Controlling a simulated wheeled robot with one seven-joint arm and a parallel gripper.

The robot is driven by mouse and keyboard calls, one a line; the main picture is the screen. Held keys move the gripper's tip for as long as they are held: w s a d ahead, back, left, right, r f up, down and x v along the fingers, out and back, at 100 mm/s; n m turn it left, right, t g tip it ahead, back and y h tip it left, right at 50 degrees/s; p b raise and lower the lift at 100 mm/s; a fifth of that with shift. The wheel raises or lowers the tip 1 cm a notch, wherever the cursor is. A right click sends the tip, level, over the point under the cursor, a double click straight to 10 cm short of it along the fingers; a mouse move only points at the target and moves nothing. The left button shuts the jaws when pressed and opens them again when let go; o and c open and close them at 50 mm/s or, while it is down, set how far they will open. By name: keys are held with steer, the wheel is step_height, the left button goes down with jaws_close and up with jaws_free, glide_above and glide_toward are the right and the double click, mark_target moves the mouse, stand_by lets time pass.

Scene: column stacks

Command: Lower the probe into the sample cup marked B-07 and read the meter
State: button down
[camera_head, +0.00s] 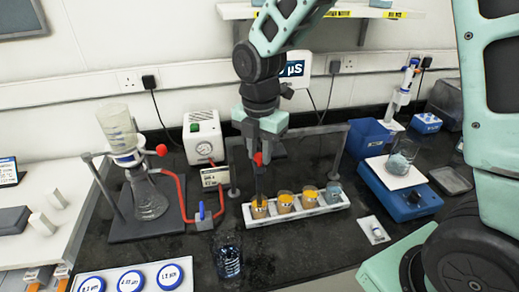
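A white rack (330,207) holds a row of several small cups on the dark bench. The leftmost cup (260,212) and the two beside it show orange; the rightmost cup (334,193) looks grey-blue. Their markings are too small to read, so I cannot tell which is B-07. My gripper (262,150) points down above the leftmost cup and appears shut on the probe (258,180), dark with a red upper part. The probe's lower end is at the leftmost cup's mouth; I cannot tell how deep. The meter (293,69), showing "µS", is partly hidden behind my arm.
A flask with a funnel (148,195) and red tubing stands left of the rack, near a white gauge box (203,137). A glass beaker (228,258) stands in front. A blue stirrer (402,200) carrying a beaker stands right. A frame bar crosses behind the cups.

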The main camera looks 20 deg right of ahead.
step_height(320, 180, up, 6)
steer(key=p, duration=0.5)
steer(key=shift+w+r, duration=0.1)
steer(key=shift+r, duration=0.15)
steer(key=c, duration=1.2)
jaws_free()
steer(key=shift+o, duration=0.2)
step_height(320, 180, up, 17)
steer(key=b, duration=0.3)
steer(key=shift+r, duration=0.15)
